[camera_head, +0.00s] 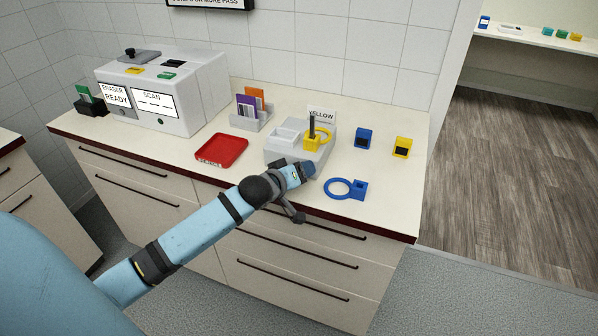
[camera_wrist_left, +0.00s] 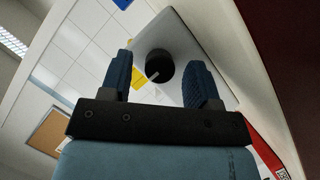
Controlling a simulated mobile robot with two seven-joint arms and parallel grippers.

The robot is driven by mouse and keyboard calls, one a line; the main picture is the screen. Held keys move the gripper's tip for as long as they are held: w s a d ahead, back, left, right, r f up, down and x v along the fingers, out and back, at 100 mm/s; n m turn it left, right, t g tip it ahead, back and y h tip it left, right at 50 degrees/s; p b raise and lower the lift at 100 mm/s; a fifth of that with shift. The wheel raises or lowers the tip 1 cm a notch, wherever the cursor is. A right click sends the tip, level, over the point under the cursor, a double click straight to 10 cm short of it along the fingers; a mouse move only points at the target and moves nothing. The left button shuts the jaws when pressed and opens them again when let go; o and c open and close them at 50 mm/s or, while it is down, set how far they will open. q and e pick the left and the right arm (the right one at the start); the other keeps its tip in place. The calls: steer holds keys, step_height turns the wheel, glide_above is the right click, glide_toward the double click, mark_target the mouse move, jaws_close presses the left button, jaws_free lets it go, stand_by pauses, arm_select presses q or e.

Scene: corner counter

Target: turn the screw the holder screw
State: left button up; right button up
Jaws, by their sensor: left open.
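The holder (camera_head: 285,155) is a light grey block on the counter, with a sign reading YELLOW behind it. A yellow ring piece (camera_head: 322,140) and a dark upright post sit on its top. The screw (camera_wrist_left: 159,68) is a round black knob with a pale mark on the holder's grey face in the left wrist view; it is hidden in the head view. My right gripper is not in view.
A red tray (camera_head: 221,150), a card rack (camera_head: 251,117) and a white machine (camera_head: 180,92) are to the left.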

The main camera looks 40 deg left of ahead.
arm_select(q)
steer(key=c, duration=0.9)
